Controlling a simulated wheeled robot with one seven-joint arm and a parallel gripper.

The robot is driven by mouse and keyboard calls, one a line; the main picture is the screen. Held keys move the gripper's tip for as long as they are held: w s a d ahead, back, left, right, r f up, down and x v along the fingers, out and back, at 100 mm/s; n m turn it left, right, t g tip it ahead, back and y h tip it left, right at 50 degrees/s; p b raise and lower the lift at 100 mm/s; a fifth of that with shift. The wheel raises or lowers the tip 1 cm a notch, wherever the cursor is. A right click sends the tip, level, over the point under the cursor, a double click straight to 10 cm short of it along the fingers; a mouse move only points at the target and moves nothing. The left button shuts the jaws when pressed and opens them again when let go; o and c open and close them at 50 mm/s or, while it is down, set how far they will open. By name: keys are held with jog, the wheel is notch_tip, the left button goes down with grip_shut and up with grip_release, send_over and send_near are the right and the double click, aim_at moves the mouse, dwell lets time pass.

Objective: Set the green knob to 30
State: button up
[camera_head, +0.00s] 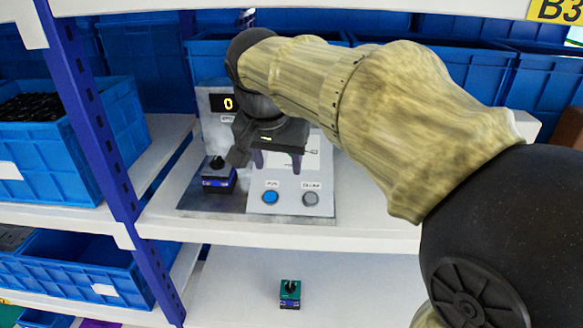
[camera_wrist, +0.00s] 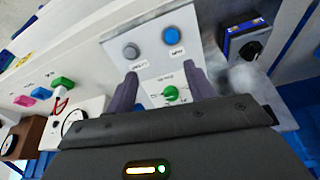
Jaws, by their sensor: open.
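The green knob (camera_wrist: 170,93) sits on a white panel (camera_wrist: 150,65) in the wrist view, between the two fingers of my gripper (camera_wrist: 161,72). The fingers are spread apart, with a visible gap around the knob. In the head view my gripper (camera_head: 277,162) is in front of the panel, and the knob is hidden behind it. A display (camera_head: 228,103) on the upright back plate reads 0. A blue button (camera_head: 270,198) and a grey button (camera_head: 310,198) are on the panel below my gripper; they also show in the wrist view.
A blue-and-black switch block (camera_head: 218,176) stands left of the panel. A green-and-black switch block (camera_head: 290,293) is on the lower shelf. Blue bins (camera_head: 60,150) fill the left shelves. A blue rack post (camera_head: 88,120) stands at left.

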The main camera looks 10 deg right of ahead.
jog(key=shift+s+a+r+m, duration=0.15)
jog(key=shift+r+m, duration=0.15)
jog(key=w+d, duration=0.1)
jog(key=w, duration=0.3)
jog(key=w+d+p, duration=0.1)
jog(key=w+d, duration=0.1)
jog(key=w, duration=0.1)
jog(key=w+d, duration=0.2)
jog(key=w, duration=0.2)
jog(key=shift+w+d+p, duration=0.2)
jog(key=shift+w+p, duration=0.1)
jog(key=shift+p, duration=0.05)
jog(key=x, duration=0.3)
jog(key=b+x, duration=0.1)
jog(key=shift+s+d+f, duration=0.25)
jog(key=shift+f, duration=0.25)
jog(key=shift+a, duration=0.1)
jog(key=shift+c, duration=0.4)
